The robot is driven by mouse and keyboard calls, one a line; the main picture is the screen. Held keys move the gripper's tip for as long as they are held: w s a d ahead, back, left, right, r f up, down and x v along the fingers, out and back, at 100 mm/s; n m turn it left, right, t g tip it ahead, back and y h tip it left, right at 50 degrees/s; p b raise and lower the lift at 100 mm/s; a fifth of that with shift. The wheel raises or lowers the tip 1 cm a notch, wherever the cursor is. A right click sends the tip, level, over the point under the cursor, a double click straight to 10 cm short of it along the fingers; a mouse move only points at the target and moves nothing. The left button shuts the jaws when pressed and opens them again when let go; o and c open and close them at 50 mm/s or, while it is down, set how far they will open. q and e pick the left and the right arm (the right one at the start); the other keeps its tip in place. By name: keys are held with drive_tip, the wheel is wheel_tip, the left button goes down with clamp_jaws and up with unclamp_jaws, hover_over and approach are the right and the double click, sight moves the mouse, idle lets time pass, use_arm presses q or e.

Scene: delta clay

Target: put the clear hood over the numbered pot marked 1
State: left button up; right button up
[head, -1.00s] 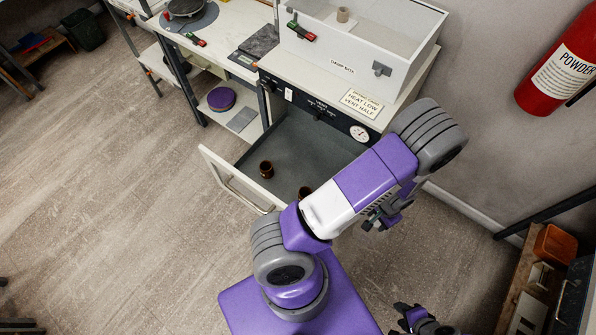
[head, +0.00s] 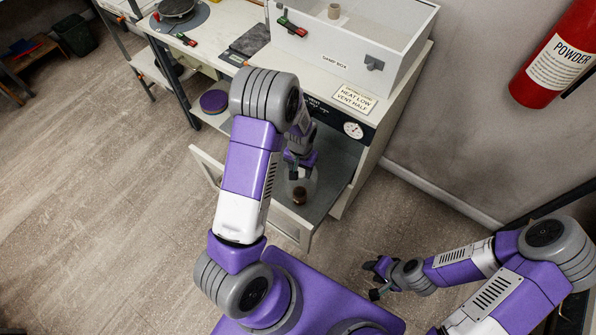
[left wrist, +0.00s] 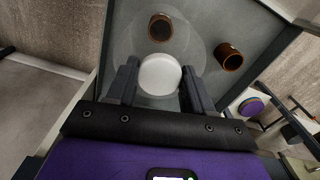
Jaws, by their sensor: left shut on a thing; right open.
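My left gripper (head: 297,172) is shut on the white knob (left wrist: 160,74) of the clear hood (head: 310,187), over the open drawer. The hood's faint round outline also shows in the left wrist view (left wrist: 188,42). One brown pot (head: 299,196) shows through the hood; in the left wrist view this pot (left wrist: 160,27) lies within the hood's outline. I cannot tell whether the hood's rim touches the drawer floor. A second brown pot (left wrist: 229,57) stands outside the hood, hidden in the head view by my left arm. No number is readable on either pot. My right gripper (head: 372,280) is open and empty.
A red extinguisher (head: 552,62) hangs on the right wall.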

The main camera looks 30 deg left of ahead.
use_arm(q)
drive_tip(key=shift+f+b, duration=3.9)
drive_tip(key=shift+f, duration=1.2)
drive_tip(key=o, duration=1.5)
wheel_tip(320, 180, up, 8)
drive_tip(key=shift+f+p, duration=0.2)
drive_tip(key=shift+p, duration=0.95)
